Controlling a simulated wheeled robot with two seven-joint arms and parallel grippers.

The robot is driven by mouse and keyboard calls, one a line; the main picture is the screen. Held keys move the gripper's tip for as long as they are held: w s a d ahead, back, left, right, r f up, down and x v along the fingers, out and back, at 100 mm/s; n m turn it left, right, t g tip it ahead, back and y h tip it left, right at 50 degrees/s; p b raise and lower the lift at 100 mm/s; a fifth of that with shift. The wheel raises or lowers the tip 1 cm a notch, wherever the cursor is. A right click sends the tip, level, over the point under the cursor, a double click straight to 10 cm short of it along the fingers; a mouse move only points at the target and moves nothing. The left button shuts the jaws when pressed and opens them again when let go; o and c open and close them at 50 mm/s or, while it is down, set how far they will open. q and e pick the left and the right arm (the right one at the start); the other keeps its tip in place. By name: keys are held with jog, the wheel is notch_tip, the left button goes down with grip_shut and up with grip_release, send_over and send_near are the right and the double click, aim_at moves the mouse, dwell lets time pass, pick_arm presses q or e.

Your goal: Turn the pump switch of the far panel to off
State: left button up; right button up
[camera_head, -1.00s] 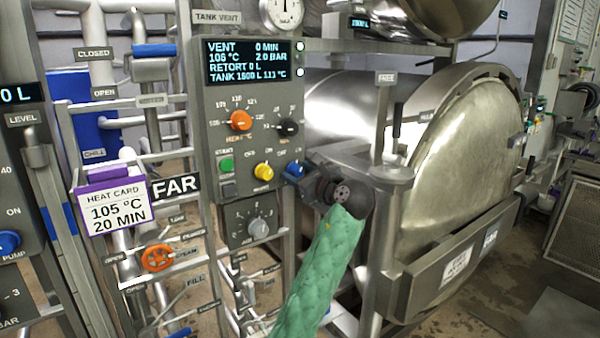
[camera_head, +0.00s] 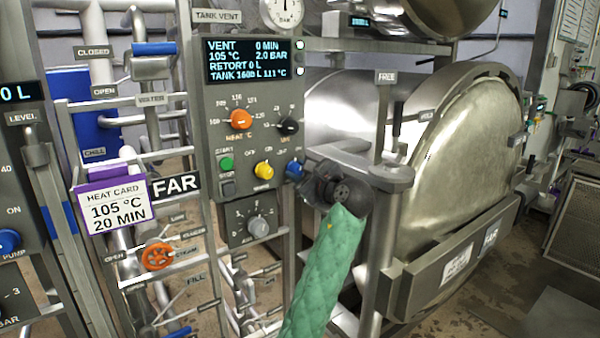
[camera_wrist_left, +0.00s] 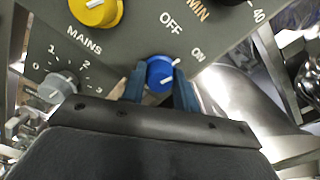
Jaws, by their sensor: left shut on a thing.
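The far panel (camera_head: 220,115) stands in the middle of the head view, beside the FAR sign (camera_head: 176,185). Its blue pump switch (camera_head: 294,170) is at the panel's lower right edge. My left gripper (camera_head: 302,174) reaches it from the right, on a green-sleeved arm. In the left wrist view, the two fingers (camera_wrist_left: 160,84) are shut on the blue switch (camera_wrist_left: 160,70), one on each side. The switch's white mark appears to point up and right, toward the ON label; OFF is printed above. The fingers hide part of the switch. My right gripper is not in view.
A yellow mains switch (camera_head: 263,171) and a grey dial (camera_head: 257,226) are close by on the panel. A metal post and bracket (camera_head: 385,178) stand just right of my gripper, before the large steel retort door (camera_head: 465,165). Pipes and an orange valve wheel (camera_head: 158,256) are at left.

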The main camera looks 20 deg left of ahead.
pick_arm(q)
jog(key=shift+n, duration=1)
jog(key=n+b, duration=0.2)
jog(key=n, duration=0.4)
jog(key=shift+f, duration=0.15)
jog(key=shift+n+b, duration=0.5)
jog(key=shift+n, duration=0.1)
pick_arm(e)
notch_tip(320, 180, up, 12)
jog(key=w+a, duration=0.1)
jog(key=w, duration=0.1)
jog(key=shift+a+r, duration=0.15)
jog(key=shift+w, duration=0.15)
pick_arm(q)
jog(key=o, duration=1)
